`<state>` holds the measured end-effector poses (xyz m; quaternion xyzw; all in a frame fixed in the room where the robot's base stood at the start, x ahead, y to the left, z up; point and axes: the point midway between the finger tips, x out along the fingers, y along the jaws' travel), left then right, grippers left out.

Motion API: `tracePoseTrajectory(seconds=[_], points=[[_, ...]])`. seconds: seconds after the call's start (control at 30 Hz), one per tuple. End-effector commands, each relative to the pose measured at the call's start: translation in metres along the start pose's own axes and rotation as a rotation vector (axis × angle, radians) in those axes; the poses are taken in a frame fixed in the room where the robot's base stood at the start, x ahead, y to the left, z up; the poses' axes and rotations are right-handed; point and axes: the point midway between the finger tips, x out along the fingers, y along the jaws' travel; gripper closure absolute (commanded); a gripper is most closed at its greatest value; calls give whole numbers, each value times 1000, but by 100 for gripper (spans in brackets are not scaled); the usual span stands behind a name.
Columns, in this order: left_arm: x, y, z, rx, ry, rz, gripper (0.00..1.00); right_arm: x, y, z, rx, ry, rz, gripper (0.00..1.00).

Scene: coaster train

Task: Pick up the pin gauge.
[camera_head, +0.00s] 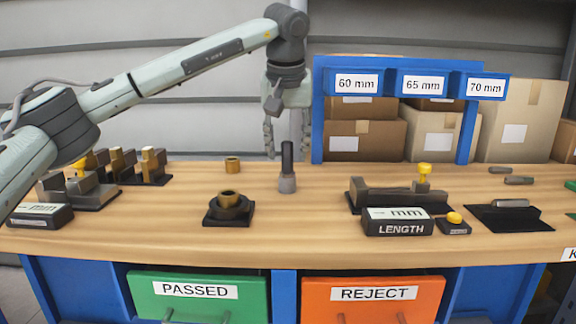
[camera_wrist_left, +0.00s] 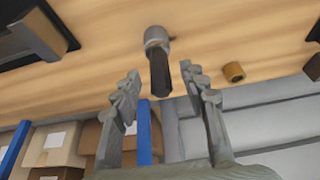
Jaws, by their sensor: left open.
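The pin gauge (camera_head: 287,160) is a dark upright pin on a grey round base, standing near the middle of the wooden table. In the left wrist view the pin gauge (camera_wrist_left: 158,62) shows between and beyond the fingertips, its dark end toward the gripper. My left gripper (camera_head: 287,148) points down over the pin's top, fingers apart on either side of it in the picture. In the left wrist view the open gripper (camera_wrist_left: 161,76) holds nothing, and no contact with the pin shows. How deep the pin is between the fingers is unclear. My right gripper is out of view.
A brass ring (camera_head: 232,165) lies left of the pin, and a black fixture (camera_head: 228,212) with a brass bushing stands in front. A length gauge (camera_head: 398,222) is at right. A blue rack (camera_head: 318,110) stands behind right. The tabletop around the pin is clear.

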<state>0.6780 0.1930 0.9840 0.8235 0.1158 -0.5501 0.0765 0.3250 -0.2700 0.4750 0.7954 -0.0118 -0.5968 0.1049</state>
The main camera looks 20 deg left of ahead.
Motion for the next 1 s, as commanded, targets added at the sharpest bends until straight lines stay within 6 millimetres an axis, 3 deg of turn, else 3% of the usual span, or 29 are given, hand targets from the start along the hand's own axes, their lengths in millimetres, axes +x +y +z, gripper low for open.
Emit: tracePoseTrajectory(seconds=[0.13,0.37,0.7,1.0], points=[[20,0,0,-2,-1,0,57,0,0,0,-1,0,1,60],[22,0,0,-2,0,1,57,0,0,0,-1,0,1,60],[22,0,0,-2,0,1,99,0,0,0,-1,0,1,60],[21,0,0,-2,1,2,100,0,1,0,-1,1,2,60]])
